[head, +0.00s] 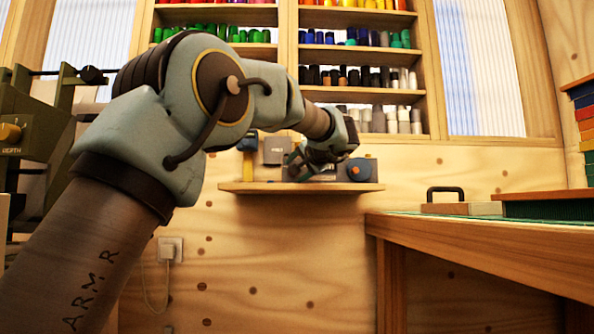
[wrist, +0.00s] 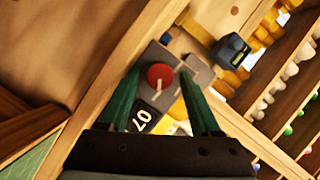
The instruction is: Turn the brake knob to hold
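A grey device (head: 325,171) sits on a small wall shelf in the head view, with a round orange knob (head: 360,170) on its right part. My gripper (head: 303,163) is in front of the device's left part. In the wrist view a round red knob (wrist: 160,76) with a pale pointer line lies between my two green fingertips (wrist: 160,74). The fingers are spread apart, and I see no clear contact with the knob. I cannot tell whether the red and orange knobs are the same. No brake or hold lettering is readable.
The wall shelf (head: 290,187) has a thin front edge. A dark plate marked 07 (wrist: 146,116) is near the fingers. A blue-grey block (wrist: 231,51) stands beside the device. A workbench (head: 480,238) is at right; a green machine (head: 42,125) is at left.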

